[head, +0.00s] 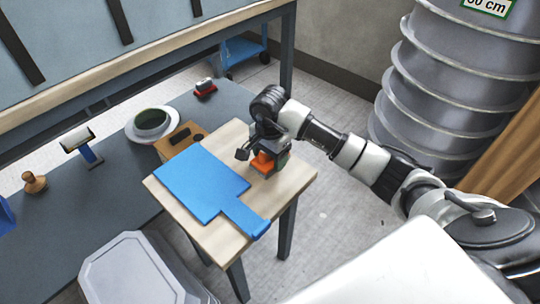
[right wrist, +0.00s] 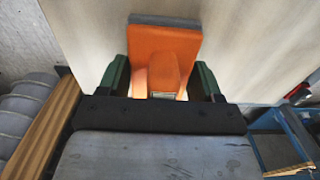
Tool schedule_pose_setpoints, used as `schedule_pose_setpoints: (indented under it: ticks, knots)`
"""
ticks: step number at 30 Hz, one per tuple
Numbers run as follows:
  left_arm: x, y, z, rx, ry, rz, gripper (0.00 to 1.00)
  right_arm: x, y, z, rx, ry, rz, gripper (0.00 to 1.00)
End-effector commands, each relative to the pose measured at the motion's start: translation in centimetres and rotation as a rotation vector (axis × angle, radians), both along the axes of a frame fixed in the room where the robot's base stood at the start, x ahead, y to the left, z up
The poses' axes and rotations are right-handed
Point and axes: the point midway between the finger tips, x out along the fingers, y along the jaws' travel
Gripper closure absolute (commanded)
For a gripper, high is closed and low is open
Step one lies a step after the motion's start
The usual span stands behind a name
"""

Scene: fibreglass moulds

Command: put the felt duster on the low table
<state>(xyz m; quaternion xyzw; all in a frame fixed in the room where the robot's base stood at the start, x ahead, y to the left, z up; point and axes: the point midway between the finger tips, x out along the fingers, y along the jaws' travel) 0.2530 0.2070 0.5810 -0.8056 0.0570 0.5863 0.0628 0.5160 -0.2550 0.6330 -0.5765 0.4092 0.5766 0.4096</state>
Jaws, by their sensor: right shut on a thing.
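The felt duster (head: 263,162) is an orange block with a grey felt layer; it also shows in the right wrist view (right wrist: 163,50). My right gripper (head: 269,158) is shut on it, with the green fingers on either side of its orange grip in the right wrist view (right wrist: 163,82). The low table (head: 291,178) has a pale wooden top and dark legs. The duster is over the table's right part, close to the top; I cannot tell whether it touches. My left gripper is not in view.
A blue paddle-shaped board (head: 203,181) covers much of the low table. A grey bench (head: 110,192) behind holds a bowl on a plate (head: 151,124), a wooden block (head: 180,140), and a red-and-black brush (head: 205,88). Grey ribbed ducting (head: 455,80) stands right.

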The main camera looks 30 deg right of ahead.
Motion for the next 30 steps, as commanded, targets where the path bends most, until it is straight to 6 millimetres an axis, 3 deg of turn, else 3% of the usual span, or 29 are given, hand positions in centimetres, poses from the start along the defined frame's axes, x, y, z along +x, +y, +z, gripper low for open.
schedule_pose_setpoints:
  ticks: [7,8,13,24,30]
  knots:
    - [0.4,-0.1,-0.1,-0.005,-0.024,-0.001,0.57,0.0,0.0,-0.2,0.000,0.000,0.000,0.57]
    - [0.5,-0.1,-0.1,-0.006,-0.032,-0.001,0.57,0.0,0.0,-0.2,0.000,0.001,0.000,0.33]
    - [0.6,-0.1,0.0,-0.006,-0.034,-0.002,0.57,0.0,0.0,-0.2,0.000,0.001,0.000,0.09]
    - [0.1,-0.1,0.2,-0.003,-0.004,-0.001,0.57,0.0,0.0,0.2,0.001,0.001,0.000,0.09]
    - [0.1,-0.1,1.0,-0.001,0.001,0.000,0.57,0.1,-0.1,4.2,-0.002,-0.005,0.001,0.09]
